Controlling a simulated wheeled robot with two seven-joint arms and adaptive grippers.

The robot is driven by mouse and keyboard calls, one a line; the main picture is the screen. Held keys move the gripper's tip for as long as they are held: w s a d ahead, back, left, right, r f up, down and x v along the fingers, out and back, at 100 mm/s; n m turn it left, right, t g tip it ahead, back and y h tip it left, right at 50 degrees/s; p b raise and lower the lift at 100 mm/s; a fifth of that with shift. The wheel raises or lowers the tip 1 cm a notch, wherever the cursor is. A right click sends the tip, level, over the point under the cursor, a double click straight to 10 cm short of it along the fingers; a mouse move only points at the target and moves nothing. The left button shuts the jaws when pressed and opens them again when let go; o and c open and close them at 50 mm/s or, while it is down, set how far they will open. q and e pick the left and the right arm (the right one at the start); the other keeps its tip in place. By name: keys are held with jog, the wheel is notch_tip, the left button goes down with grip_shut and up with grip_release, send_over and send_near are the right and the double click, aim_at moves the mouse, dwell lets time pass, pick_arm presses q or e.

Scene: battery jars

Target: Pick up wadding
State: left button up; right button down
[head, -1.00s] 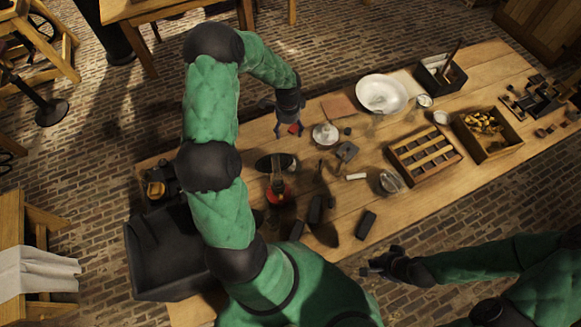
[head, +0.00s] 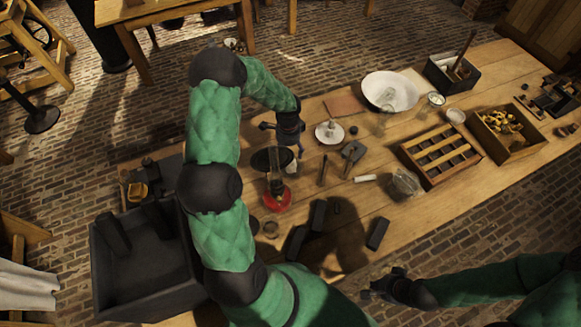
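I cannot make out the wadding for certain. A small round container with pale contents (head: 436,99) stands beside the white basin (head: 400,84), but its contents are too small to identify. My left gripper (head: 285,143) hangs over the table near a dark round dish and a white candle holder (head: 329,132). Its fingers look spread, and I see nothing clearly held. My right gripper (head: 378,284) is off the table's near edge, with its fingers apart and nothing between them.
A red-based lamp (head: 278,199), dark blocks (head: 377,234) and a glass jar (head: 405,184) stand in the middle. A slotted wooden rack (head: 430,166) and a box of brass parts (head: 529,146) are at right. A black bin (head: 150,307) is at left.

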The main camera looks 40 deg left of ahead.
aim_at(291, 161)
pick_arm(q)
notch_tip(291, 161, down, 4)
jog(key=shift+w+f+b, duration=0.15)
jog(key=shift+w+f, duration=0.05)
jog(key=shift+f, duration=0.8)
jog(key=shift+w+f+b, duration=0.15)
jog(key=shift+f+b, duration=0.05)
jog(key=shift+f, duration=0.75)
jog(key=shift+w+f+b, duration=0.15)
jog(key=shift+w+f, duration=0.05)
jog(key=shift+f, duration=0.8)
jog(key=c, duration=0.9)
jog(key=shift+c, duration=0.3)
jog(key=shift+r, duration=0.1)
notch_tip(291, 161, up, 10)
jog(key=shift+p, duration=0.55)
